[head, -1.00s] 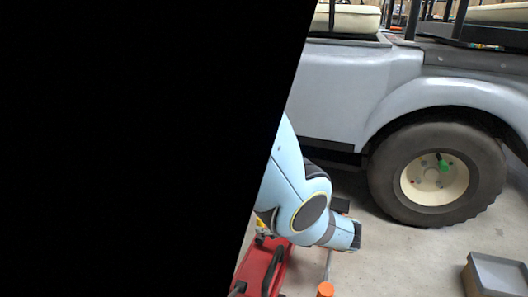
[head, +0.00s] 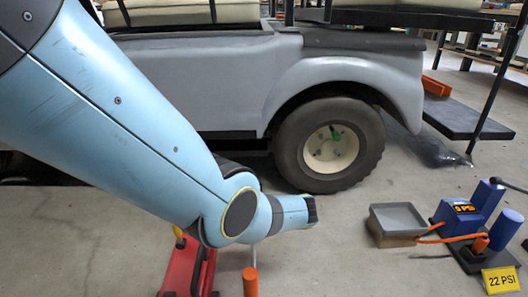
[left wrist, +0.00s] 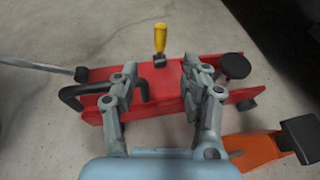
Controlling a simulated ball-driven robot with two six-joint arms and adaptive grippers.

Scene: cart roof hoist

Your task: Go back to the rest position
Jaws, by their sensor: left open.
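My left arm reaches in from the left in the head view, a large light-blue link across the upper left. My left gripper (left wrist: 160,98) shows in the left wrist view with its two grey fingers spread apart and nothing between them. Below the fingers lies a red floor jack (left wrist: 155,75) with a black bar handle, a yellow-handled knob and a round black pad. In the head view the jack (head: 190,268) is partly hidden behind my arm. I cannot tell the exact gap between the fingers and the jack. My right gripper is not in view.
A grey cart with a wheel (head: 328,145) stands behind the arm. Floor between is clear.

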